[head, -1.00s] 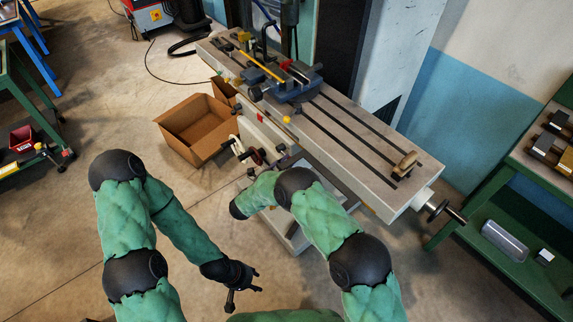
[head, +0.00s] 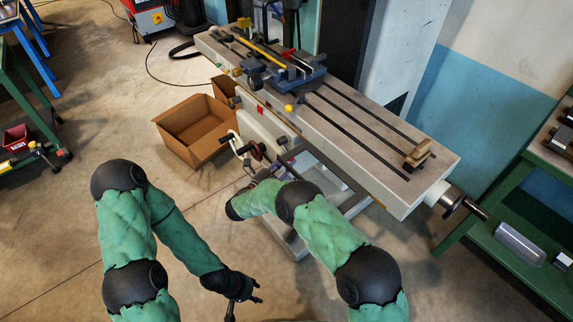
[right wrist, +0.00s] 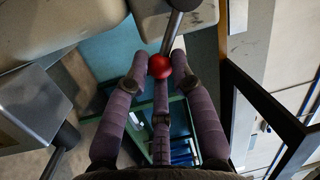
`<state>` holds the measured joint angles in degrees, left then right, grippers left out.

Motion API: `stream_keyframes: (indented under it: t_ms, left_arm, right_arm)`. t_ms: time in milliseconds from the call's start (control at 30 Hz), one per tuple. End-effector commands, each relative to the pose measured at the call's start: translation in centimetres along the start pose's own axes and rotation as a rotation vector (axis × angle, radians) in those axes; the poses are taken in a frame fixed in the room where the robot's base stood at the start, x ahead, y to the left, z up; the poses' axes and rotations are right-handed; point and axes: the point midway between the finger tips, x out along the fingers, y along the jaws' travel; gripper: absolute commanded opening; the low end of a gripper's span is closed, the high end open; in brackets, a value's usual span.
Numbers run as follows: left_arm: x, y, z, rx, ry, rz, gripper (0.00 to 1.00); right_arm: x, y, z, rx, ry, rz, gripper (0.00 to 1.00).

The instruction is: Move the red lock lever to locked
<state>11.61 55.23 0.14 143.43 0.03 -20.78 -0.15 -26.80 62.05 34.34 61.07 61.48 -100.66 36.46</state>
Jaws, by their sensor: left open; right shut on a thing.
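The lock lever shows in the right wrist view as a grey rod ending in a red ball knob (right wrist: 159,67). My right gripper (right wrist: 158,60) is shut on this knob, with its purple-grey fingers around it. The rod runs up from the knob toward the machine body. In the head view my right forearm reaches in under the milling machine's table (head: 390,150), and its fingers and the knob are hard to make out there. My left gripper (head: 246,290) is open and empty over the floor, away from the machine.
A blue vise (head: 290,75) sits on the machine table, with a wooden-handled brush (head: 417,155) near its right end. A handwheel (head: 258,151) is close to my right forearm. An open cardboard box (head: 195,130) stands on the floor. A green bench (head: 500,225) is at right.

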Motion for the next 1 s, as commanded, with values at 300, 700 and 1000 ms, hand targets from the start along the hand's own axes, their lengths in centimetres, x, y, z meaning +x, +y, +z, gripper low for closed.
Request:
stream_keyframes:
  t_ms: [300, 700, 1000]
  left_arm:
    - [0.1, 0.0, 0.0, 0.0, 0.0, 0.0, 0.43]
    - [0.1, 0.0, 0.0, 0.0, 0.0, 0.0, 0.43]
    - [0.1, 0.0, 0.0, 0.0, 0.0, 0.0, 0.43]
  right_arm:
    - [0.0, 0.1, 0.0, 0.005, 0.001, 0.001, 0.0]
    - [0.0, 0.0, 0.0, 0.004, 0.001, 0.0, 0.49]
    - [-1.7, 0.0, 0.1, 0.004, -0.003, -0.001, 0.49]
